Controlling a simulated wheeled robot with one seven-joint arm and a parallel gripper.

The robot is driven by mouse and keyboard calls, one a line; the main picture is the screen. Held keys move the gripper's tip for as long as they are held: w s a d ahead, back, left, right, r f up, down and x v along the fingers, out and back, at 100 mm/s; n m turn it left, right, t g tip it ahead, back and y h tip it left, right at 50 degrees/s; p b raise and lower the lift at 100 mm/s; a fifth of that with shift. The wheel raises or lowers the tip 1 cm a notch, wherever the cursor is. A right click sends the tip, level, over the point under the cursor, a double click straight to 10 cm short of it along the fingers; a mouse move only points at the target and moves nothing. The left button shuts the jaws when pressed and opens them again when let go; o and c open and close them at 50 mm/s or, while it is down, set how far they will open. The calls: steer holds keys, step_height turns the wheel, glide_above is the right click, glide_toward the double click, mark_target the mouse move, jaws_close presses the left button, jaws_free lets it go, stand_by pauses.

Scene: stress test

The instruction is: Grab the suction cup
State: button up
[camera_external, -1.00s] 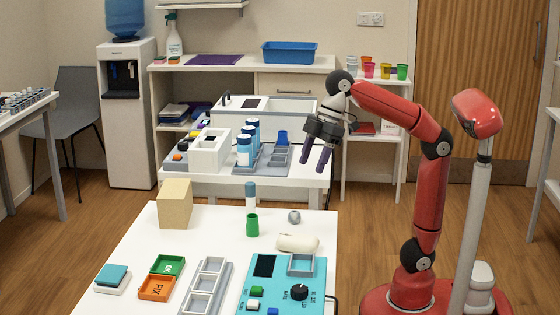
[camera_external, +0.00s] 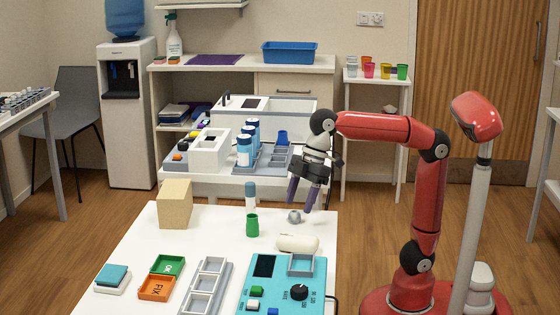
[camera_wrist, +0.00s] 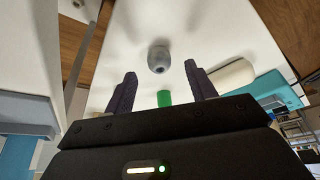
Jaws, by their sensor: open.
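The suction cup is most likely the small grey rounded piece (camera_external: 294,217) on the white table, near its back right edge. It also shows in the wrist view (camera_wrist: 159,58), round with a dark hole, ahead of the fingertips and roughly midway between them. My gripper (camera_external: 301,208) points down just above and close to it in the external view. In the wrist view my gripper (camera_wrist: 162,82) has its two dark fingers apart with nothing held between them. Whether a finger touches the grey piece cannot be told.
A green cup (camera_external: 252,226) with a teal-capped tube behind it stands left of the grey piece. A cream cylinder (camera_external: 298,243) lies in front, beside the teal control box (camera_external: 255,292). A tan block (camera_external: 175,204) stands at the back left. The table's middle left is clear.

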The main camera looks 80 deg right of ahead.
mark_target(296, 211)
steer(key=shift+x, duration=1.5)
steer(key=shift+c, duration=0.5)
steer(key=shift+d, duration=0.1)
steer(key=c, duration=1)
steer(key=shift+o, duration=0.2)
